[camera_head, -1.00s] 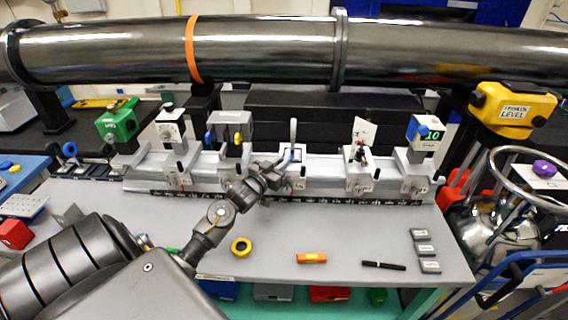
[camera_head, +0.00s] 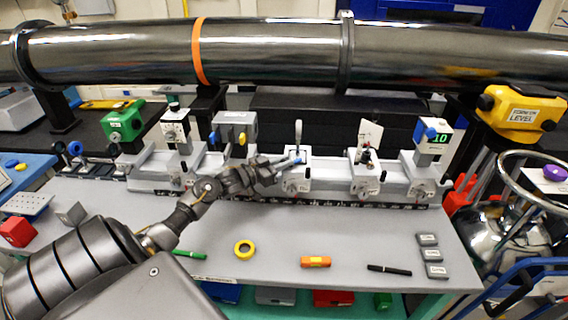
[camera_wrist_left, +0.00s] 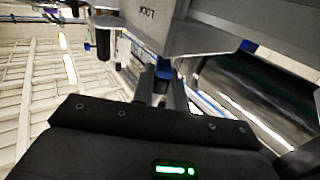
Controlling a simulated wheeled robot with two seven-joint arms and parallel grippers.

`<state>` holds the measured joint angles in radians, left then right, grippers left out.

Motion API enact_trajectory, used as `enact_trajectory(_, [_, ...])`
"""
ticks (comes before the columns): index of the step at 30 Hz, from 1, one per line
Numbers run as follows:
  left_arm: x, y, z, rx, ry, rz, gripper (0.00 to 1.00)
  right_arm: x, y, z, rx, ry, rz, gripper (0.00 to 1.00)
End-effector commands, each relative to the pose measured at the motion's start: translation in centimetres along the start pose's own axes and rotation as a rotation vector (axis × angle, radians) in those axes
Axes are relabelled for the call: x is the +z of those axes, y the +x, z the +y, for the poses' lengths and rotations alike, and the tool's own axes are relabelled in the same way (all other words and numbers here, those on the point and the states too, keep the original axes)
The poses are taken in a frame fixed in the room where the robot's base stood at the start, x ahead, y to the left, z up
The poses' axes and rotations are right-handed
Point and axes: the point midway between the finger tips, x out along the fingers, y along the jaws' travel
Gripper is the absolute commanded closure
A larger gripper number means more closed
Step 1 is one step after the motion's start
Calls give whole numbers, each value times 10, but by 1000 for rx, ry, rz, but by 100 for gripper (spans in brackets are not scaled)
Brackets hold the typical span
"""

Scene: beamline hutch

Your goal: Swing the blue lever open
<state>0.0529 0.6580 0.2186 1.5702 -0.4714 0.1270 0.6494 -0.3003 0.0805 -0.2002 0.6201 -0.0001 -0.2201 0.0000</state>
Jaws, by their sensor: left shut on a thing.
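The blue lever (camera_head: 299,160) is a small blue piece at the front of the middle carriage (camera_head: 297,183) on the bench rail, below an upright grey handle. My left gripper (camera_head: 288,163) reaches it from the left and is shut on it, hiding part of it. In the left wrist view the blue piece (camera_wrist_left: 162,68) shows between the fingertips, under a grey block. How far the lever is turned cannot be told. My right gripper is not in view.
A rail (camera_head: 335,200) with several carriages runs along the bench back, below a large dark pipe (camera_head: 270,52). A yellow ring (camera_head: 244,250), an orange block (camera_head: 315,262), a green pen (camera_head: 189,254) and a black pen (camera_head: 389,268) lie on the grey bench (camera_head: 345,230).

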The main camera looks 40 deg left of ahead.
Motion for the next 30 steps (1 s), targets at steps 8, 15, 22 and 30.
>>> enact_trajectory(8, [-1,0,0,-2,1,2,74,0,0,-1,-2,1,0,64])
enact_trajectory(15, [-1,0,0,-2,1,1,64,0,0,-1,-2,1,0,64])
enact_trajectory(22, [-7,0,-1,-2,2,3,64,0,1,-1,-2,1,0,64])
enact_trajectory(30, [-51,-10,15,1,6,3,64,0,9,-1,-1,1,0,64])
